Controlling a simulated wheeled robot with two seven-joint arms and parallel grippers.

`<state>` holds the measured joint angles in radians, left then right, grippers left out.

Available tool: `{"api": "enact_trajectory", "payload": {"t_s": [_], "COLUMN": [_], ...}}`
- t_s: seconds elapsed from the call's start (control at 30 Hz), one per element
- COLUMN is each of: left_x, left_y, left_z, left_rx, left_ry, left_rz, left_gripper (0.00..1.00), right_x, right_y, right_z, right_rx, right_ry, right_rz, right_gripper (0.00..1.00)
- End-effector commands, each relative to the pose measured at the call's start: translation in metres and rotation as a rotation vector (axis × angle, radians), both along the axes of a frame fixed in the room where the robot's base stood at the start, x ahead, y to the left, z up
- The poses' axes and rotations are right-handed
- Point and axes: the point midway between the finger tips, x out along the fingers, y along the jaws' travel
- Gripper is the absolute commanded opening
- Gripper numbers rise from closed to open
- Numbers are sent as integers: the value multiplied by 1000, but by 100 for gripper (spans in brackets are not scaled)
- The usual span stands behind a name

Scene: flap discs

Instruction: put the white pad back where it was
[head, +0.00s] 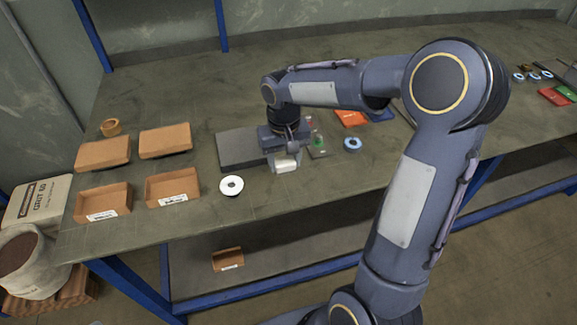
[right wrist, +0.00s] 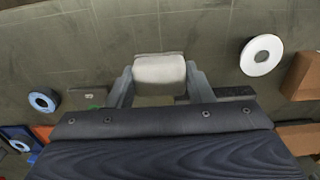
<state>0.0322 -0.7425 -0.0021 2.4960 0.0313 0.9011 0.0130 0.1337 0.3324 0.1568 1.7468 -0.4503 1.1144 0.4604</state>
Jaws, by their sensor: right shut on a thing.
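The white pad (right wrist: 159,69) is a small off-white block with rounded edges. It sits between the two fingers of my right gripper (right wrist: 160,80) in the right wrist view, and the gripper is shut on it. In the head view the pad (head: 286,163) shows below my right gripper (head: 284,158), at the right front edge of a dark grey slab (head: 235,150). I cannot tell whether the pad touches the bench. My left gripper is not in view.
A white disc (head: 231,186) lies to the left and a blue disc (head: 353,144) to the right. Several brown boxes (head: 173,187) and a tape roll (head: 111,127) are at left. An orange packet (head: 350,118) lies behind. The bench (head: 215,212) is clear in front.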

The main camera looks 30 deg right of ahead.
Motion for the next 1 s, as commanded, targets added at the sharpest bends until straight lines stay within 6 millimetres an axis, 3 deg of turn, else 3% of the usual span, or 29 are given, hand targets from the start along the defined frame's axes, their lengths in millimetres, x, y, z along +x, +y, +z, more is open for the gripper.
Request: {"api": "enact_trajectory", "payload": {"t_s": [0.3, 0.5, 0.93, 0.97, 1.0], "left_x": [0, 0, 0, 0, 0], "left_y": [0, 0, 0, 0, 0], "left_z": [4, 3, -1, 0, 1], "left_rx": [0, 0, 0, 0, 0], "left_ry": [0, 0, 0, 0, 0], "left_rz": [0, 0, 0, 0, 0], "left_gripper": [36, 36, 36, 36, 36], "right_x": [13, 13, 13, 13, 13], "right_y": [-18, -17, -17, -17, -17], "right_z": [-26, -53, -61, -59, -59], "right_rx": [0, -1, 0, 0, 0], "right_ry": [2, 2, -1, -2, -1], "right_rz": [-2, 0, -1, -1, -1], "right_gripper": [29, 29, 29, 51, 56]}}
